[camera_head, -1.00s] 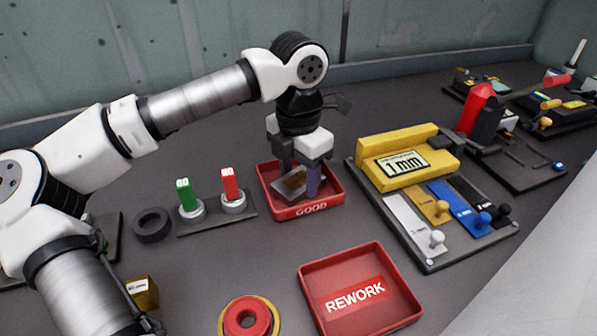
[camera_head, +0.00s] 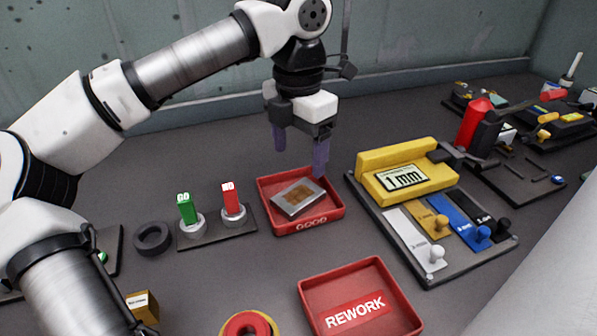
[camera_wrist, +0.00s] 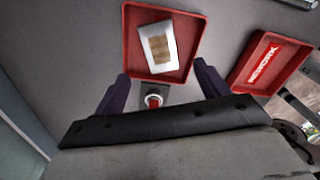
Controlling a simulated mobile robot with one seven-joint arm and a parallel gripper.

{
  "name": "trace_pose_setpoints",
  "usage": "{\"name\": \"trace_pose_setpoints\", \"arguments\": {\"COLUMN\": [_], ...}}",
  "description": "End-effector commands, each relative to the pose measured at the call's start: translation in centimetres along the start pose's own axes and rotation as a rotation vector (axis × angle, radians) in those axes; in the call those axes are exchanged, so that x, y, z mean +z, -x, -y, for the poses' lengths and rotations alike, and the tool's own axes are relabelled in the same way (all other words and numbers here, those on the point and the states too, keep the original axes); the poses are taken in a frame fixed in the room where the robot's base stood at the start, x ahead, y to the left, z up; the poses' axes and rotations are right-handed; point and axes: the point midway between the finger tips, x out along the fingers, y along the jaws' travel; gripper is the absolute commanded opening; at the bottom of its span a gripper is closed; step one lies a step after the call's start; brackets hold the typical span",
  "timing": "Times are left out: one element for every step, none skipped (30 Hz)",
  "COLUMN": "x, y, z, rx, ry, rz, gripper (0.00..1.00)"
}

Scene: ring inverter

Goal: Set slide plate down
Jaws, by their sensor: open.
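The slide plate (camera_head: 298,197), a silver plate with a brown patch, lies in the red GOOD tray (camera_head: 312,226). It also shows in the wrist view (camera_wrist: 158,48), flat inside the tray (camera_wrist: 133,66). My gripper (camera_head: 300,160) is open and empty above the tray, its purple fingers spread and apart from the plate. In the wrist view my gripper's fingers (camera_wrist: 158,84) show on both sides below the tray, with nothing between them but the stand further below.
A red REWORK tray (camera_head: 375,270) stands in front. A green tag (camera_head: 186,208) and a red tag (camera_head: 231,197) stand on a dark base to the left. A yellow 1 mm gauge block (camera_head: 408,167) with coloured sliders is on the right. A dark ring (camera_head: 153,238) lies at left.

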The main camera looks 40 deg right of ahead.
Motion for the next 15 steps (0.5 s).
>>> {"name": "trace_pose_setpoints", "arguments": {"x": [0.1, 0.1, 0.0, 0.0, 0.0, 0.1, 0.0, 0.0, 0.0, 0.0, 0.0, 0.0, 0.0, 0.0, 0.0], "y": [1.0, 1.5, 2.0, 2.4, 2.7, 3.0, 3.2, 3.4, 3.5, 3.6, 3.6, 3.6, 3.6, 3.6, 3.6], "z": [0.1, 0.0, 0.0, 0.0, 0.0, 0.0, 0.0, 0.0, 0.1, 0.1, 0.1, 0.1, 0.1, 0.1, 0.1], "rx": [0.002, 0.001, 0.001, 0.001, 0.002, 0.001, 0.0, 0.0, -0.001, -0.001, -0.001, -0.001, -0.001, -0.001, -0.001], "ry": [0.0, 0.001, 0.001, 0.001, 0.001, 0.001, 0.0, 0.0, -0.001, -0.001, -0.001, -0.001, -0.001, -0.001, -0.001], "rz": [0.002, 0.002, 0.0, 0.0, 0.0, 0.001, 0.001, 0.001, 0.001, 0.0, 0.0, 0.0, 0.0, 0.0, 0.0], "gripper": [0.74, 0.74, 0.74, 0.74, 0.74, 0.74, 0.74, 0.74, 0.74, 0.74, 0.74, 0.74, 0.74, 0.74, 0.74]}}
